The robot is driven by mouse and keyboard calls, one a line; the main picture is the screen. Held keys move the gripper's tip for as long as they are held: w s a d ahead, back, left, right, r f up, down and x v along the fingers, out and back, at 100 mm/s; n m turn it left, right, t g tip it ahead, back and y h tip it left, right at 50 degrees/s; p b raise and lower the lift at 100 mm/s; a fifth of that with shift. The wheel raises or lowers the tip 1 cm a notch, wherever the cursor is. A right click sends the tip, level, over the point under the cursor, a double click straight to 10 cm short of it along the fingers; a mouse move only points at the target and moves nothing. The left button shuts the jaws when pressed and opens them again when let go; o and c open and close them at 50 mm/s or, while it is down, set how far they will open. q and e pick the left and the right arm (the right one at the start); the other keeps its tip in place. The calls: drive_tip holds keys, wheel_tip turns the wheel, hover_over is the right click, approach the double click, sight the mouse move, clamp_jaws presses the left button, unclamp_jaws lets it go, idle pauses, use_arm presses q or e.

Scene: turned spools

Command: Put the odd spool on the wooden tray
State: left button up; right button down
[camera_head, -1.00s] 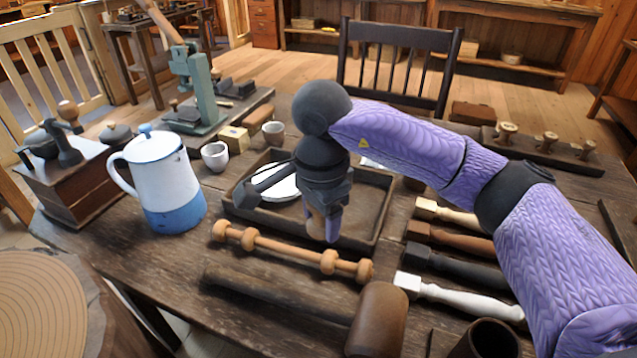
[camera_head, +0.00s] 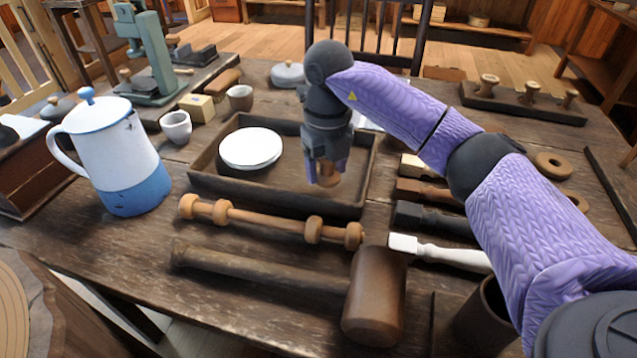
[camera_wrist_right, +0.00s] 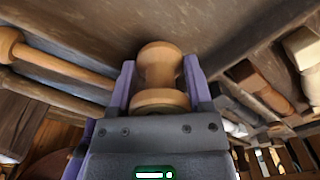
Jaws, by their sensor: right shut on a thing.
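My right gripper (camera_head: 327,172) is shut on a small tan wooden spool (camera_head: 329,181), over the right part of the wooden tray (camera_head: 262,197). In the right wrist view the spool (camera_wrist_right: 159,66) sits between the two purple fingers, with its waist and both wide ends showing. I cannot tell whether its lower end touches the tray floor. Several similar turned spools (camera_head: 488,86) stand on a dark rack at the back right. My left gripper is not in view.
A wooden spindle (camera_head: 265,220) and a mallet (camera_head: 375,297) lie in front. A blue-and-white pot (camera_head: 117,155) stands left. Turned handles (camera_head: 440,252) lie right of the tray.

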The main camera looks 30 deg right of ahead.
sight(326, 181)
wheel_tip(326, 181, down, 4)
drive_tip(key=shift+r+b, duration=0.2)
drive_tip(key=shift+b, duration=0.45)
drive_tip(key=shift+r, duration=0.25)
drive_tip(key=shift+c, duration=2)
unclamp_jaws()
drive_tip(key=shift+f, duration=0.15)
drive_tip(key=shift+o, duration=0.6)
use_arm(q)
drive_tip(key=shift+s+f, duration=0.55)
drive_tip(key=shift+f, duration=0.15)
use_arm(e)
wheel_tip(326, 181, up, 12)
drive_tip(key=p, duration=0.6)
drive_tip(key=shift+r, duration=0.2)
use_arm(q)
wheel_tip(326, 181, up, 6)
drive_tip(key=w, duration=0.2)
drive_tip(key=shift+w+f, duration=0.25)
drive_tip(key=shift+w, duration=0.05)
